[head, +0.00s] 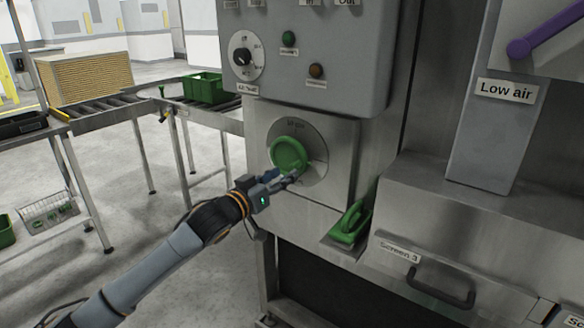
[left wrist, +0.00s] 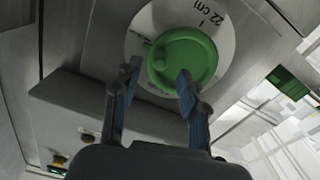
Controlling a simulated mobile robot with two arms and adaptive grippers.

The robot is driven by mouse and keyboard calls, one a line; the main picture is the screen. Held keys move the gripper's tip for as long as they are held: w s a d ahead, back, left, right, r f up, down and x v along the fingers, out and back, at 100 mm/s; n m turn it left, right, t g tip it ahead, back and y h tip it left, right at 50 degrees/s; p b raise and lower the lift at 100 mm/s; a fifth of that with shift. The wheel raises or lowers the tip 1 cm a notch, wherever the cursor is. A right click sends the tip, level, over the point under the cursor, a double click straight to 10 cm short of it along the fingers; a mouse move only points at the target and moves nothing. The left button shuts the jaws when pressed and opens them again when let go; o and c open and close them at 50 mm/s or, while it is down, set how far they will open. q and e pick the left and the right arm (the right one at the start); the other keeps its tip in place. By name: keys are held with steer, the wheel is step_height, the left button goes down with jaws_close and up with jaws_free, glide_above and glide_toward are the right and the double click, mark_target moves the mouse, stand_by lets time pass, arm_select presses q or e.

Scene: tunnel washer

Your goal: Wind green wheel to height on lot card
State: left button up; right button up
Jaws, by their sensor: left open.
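The green wheel (head: 289,154) is mounted on a round grey dial plate (head: 318,170) on the front of the machine. In the left wrist view the wheel (left wrist: 186,62) has a small knob at its rim, and the plate beside it reads "22 cm" (left wrist: 213,18). My left gripper (head: 292,176) is at the wheel's lower edge. In the left wrist view its two fingers (left wrist: 158,82) are apart, one at each side of the knob area; I cannot tell whether they touch it. No lot card can be made out. My right gripper is not in view.
A control box (head: 310,50) with a selector dial (head: 244,56) and buttons overhangs the wheel. A green handled object (head: 350,224) sits on a small ledge at lower right. A "Screen 3" drawer handle (head: 441,288) juts out further right. Roller tables (head: 110,101) stand at left.

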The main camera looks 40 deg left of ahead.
mark_target(292, 169)
arm_select(q)
steer(key=shift+w+p, duration=0.35)
steer(key=shift+w, duration=2.15)
jaws_close()
